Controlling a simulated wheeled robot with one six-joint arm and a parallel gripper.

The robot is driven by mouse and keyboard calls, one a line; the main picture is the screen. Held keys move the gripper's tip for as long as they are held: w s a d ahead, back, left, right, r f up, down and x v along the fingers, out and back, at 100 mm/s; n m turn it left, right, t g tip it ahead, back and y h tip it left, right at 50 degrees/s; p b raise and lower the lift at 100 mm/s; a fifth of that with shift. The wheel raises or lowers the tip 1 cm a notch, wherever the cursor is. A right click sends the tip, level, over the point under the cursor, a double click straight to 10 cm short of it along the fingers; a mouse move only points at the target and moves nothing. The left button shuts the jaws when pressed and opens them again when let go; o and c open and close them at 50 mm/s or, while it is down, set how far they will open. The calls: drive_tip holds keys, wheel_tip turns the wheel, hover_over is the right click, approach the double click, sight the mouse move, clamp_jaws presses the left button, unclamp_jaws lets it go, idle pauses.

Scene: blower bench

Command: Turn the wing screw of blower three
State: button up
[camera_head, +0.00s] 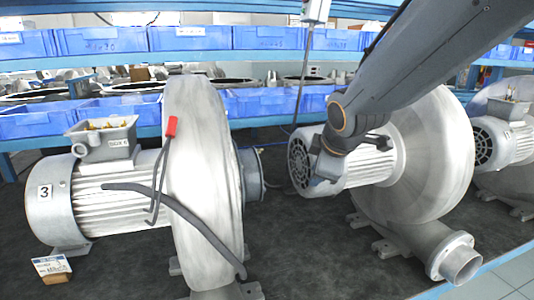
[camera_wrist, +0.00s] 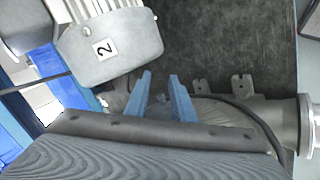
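Blower three (camera_head: 203,180) stands at the left in the head view, a grey motor with a "3" label (camera_head: 44,191) and a large pale round housing. I cannot pick out its wing screw in either view. My gripper (camera_head: 322,182) is right of blower three, in front of the middle blower's motor in the head view. In the wrist view its two blue fingers (camera_wrist: 161,76) are apart. A small grey part shows between them, farther off; I cannot tell what it is, and nothing looks gripped.
A motor labelled "2" (camera_wrist: 115,48) shows in the wrist view. The middle blower (camera_head: 433,155) stands behind my arm, another (camera_head: 507,140) at far right. A black cable with a red end (camera_head: 171,127) hangs on blower three. Blue bins (camera_head: 120,42) line the back.

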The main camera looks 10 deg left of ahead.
sight(259, 152)
drive_tip(key=w+a+r+n+t+y, duration=0.1)
drive_tip(key=a+r+n, duration=0.2)
drive_tip(key=a, duration=0.3)
drive_tip(key=a+r+n+t+y, duration=0.1)
drive_tip(key=a+r+n+y, duration=0.1)
drive_tip(key=a+r+n, duration=0.3)
drive_tip(key=w+a+f+m+b, duration=0.1)
drive_tip(key=w+a+f+b, duration=0.1)
drive_tip(key=w+f, duration=0.3)
drive_tip(key=shift+a+f+g+b, duration=0.3)
drive_tip(key=shift+a+b, duration=0.05)
drive_tip(key=shift+a, duration=0.55)
drive_tip(key=shift+c, duration=0.4)
drive_tip(key=shift+m, duration=0.3)
clamp_jaws()
